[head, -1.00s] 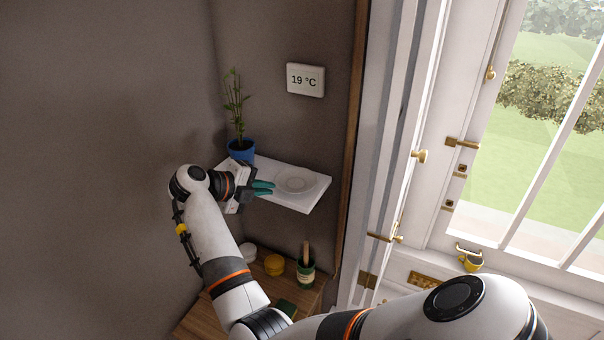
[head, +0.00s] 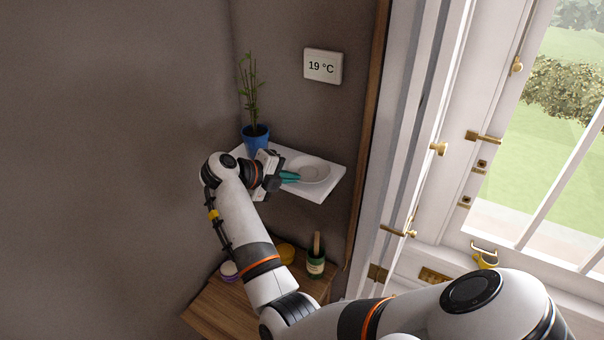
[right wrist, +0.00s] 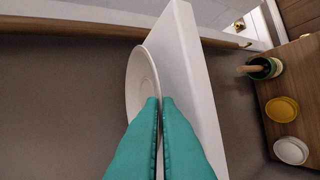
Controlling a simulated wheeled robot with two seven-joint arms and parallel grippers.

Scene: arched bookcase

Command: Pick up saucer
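The white saucer (head: 313,169) is over the small white wall shelf (head: 321,194), near its right end. My right gripper (head: 297,178) reaches in from the left, with its teal fingers together at the saucer's near-left rim. In the right wrist view the fingertips (right wrist: 161,99) are shut on the rim of the saucer (right wrist: 143,78), one finger on its upper face and one on the shelf side. The saucer is very close to the shelf face (right wrist: 190,70); whether it still touches is hard to tell. My left gripper is not in view.
A plant in a blue pot (head: 256,138) stands on the shelf just behind my gripper. Below, a wooden cabinet (head: 222,312) holds a green jar (head: 316,263) and a yellow dish (head: 286,253). The window frame (head: 405,150) bounds the right side.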

